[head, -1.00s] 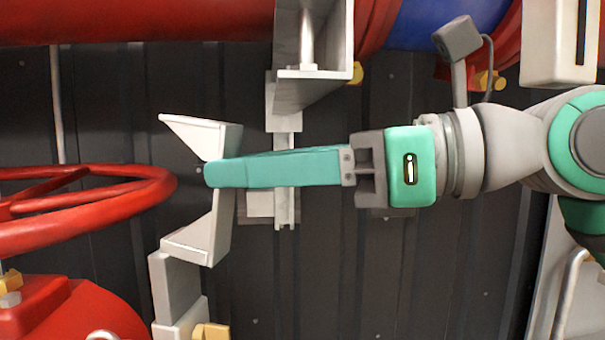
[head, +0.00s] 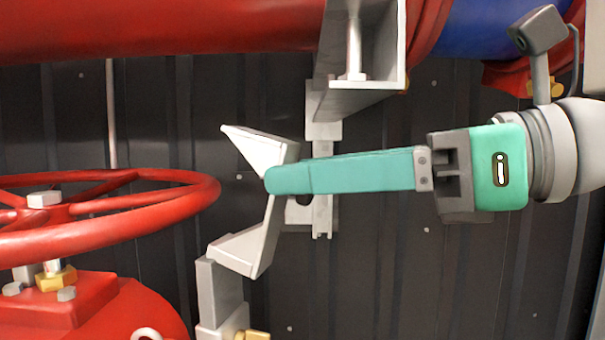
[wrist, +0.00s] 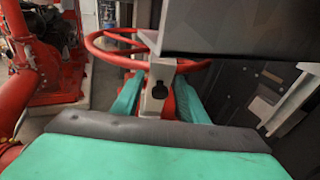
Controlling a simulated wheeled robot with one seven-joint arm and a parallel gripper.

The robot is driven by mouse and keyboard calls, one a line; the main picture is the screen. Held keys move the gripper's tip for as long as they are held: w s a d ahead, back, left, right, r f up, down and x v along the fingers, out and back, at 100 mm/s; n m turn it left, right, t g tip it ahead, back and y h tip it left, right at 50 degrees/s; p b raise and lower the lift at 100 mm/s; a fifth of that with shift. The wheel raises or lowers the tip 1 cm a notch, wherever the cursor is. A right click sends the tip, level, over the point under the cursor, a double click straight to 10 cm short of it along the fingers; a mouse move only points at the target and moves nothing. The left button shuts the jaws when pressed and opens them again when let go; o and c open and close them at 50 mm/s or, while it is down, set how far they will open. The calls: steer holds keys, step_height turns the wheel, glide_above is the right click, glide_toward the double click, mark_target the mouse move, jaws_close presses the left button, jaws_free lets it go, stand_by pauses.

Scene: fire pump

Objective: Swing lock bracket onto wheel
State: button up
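The lock bracket (head: 238,250) is a pale grey, C-shaped metal piece to the right of the red wheel (head: 110,222) in the head view. Its open side faces the wheel, and a gap separates the two. My gripper (head: 272,181) reaches in from the right, its teal finger crossing the bracket's middle. In the wrist view the bracket (wrist: 157,92), with a dark keyhole-shaped slot, sits between the two teal fingertips, which look close against its sides. The red wheel (wrist: 108,45) shows behind it. The far finger is hidden in the head view.
A grey channel support (head: 362,95) hangs above my gripper, under the large red pipe (head: 160,28). It also looms close at the upper right in the wrist view (wrist: 245,28). A grey post (head: 322,150) stands behind the fingers. The dark wall (head: 375,285) below is clear.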

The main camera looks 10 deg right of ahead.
steer(key=v, duration=0.8)
steer(key=shift+s+d, duration=0.25)
steer(key=shift+d, duration=0.05)
